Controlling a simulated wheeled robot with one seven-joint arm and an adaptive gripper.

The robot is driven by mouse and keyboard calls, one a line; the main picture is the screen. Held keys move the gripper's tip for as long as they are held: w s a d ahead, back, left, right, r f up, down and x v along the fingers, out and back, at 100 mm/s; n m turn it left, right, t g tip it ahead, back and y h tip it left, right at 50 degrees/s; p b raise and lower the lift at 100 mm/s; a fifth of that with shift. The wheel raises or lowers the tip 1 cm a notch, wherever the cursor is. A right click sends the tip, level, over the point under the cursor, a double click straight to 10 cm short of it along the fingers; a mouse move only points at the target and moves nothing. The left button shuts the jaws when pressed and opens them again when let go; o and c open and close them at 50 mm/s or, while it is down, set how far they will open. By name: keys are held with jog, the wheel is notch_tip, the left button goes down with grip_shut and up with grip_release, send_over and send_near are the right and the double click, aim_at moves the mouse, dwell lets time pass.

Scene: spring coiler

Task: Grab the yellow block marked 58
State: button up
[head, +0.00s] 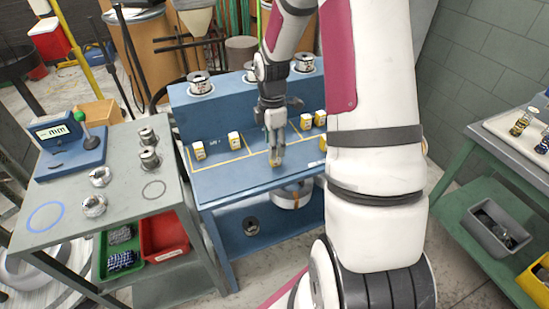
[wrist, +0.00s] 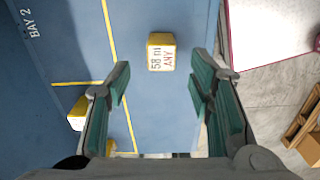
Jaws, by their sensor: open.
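The yellow block marked 58 (wrist: 161,53) lies on the blue bench in the wrist view, its white label facing the camera. My gripper (wrist: 158,88) is open, and the block shows just beyond and between its green-padded fingertips, with nothing held. In the head view my gripper (head: 276,148) points down over the blue bench top, and a yellow block (head: 276,161) shows at its fingertips, partly hidden by them. I cannot read that block's label in the head view.
Other yellow blocks stand on the blue bench (head: 225,186), two to the left (head: 199,150) (head: 234,141) and several to the right (head: 306,121). Yellow lines mark bays. Spools (head: 200,83) stand on the raised back shelf. A grey table (head: 120,205) adjoins at left.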

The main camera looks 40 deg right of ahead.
notch_tip(320, 180, down, 5)
jog(key=shift+s+d+f, duration=0.1)
dwell(0.3)
grip_shut()
